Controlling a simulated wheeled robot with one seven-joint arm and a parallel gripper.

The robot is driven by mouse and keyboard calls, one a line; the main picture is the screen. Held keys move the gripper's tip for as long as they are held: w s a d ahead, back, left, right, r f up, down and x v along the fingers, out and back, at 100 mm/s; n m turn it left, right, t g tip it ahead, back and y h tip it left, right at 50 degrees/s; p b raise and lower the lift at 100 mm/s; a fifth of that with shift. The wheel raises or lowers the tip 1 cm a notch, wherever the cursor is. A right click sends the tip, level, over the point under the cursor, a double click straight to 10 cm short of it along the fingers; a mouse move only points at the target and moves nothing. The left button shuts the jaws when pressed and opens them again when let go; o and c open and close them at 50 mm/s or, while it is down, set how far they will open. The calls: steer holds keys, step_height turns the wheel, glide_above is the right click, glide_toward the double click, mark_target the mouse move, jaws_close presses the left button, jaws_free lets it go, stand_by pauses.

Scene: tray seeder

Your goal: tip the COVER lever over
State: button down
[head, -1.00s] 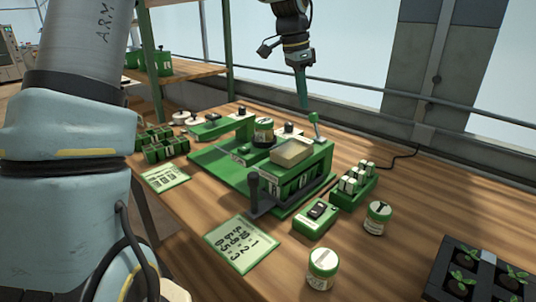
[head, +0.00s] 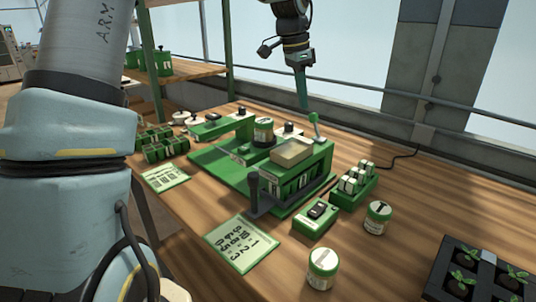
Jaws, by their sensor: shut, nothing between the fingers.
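The green seeder machine (head: 221,173) stands on the wooden bench. A short lever with a pale green knob (head: 314,117) rises from the far right corner of its raised housing, leaning slightly left. A dark, thick-handled lever (head: 254,190) stands upright at the housing's near left end. I cannot read a COVER label on either. My gripper (head: 303,106) points down, fingers shut and empty, just left of the pale green knob. Whether it touches the knob I cannot tell.
A rack of small white-topped bottles (head: 354,182) and a green box with a black switch (head: 315,217) stand right of the machine. Two jars (head: 377,218) (head: 322,269) and a dark seedling tray (head: 452,292) are nearer. A number card (head: 241,243) lies in front.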

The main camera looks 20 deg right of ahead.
mark_target(317, 120)
step_height(317, 120, down, 3)
steer(key=shift+f+b, duration=0.15)
steer(key=shift+b, duration=0.5)
steer(key=shift+s, duration=0.1)
stand_by(0.4)
steer(key=shift+s+d, duration=0.35)
steer(key=shift+s, duration=0.3)
steer(key=shift+s+d, duration=0.35)
steer(key=shift+s, duration=0.25)
steer(key=shift+s+d, duration=0.5)
steer(key=shift+s, duration=0.3)
steer(key=shift+w+a+r+p, duration=0.1)
steer(key=shift+w+r+p, duration=0.1)
steer(key=shift+r+p, duration=0.8)
steer(key=shift+w+a+r+p, duration=0.15)
steer(key=shift+r+p, duration=0.75)
steer(key=shift+r, duration=0.15)
steer(key=shift+w+a+r+p, duration=0.1)
steer(key=shift+w+r+p, duration=0.1)
steer(key=shift+r+p, duration=0.8)
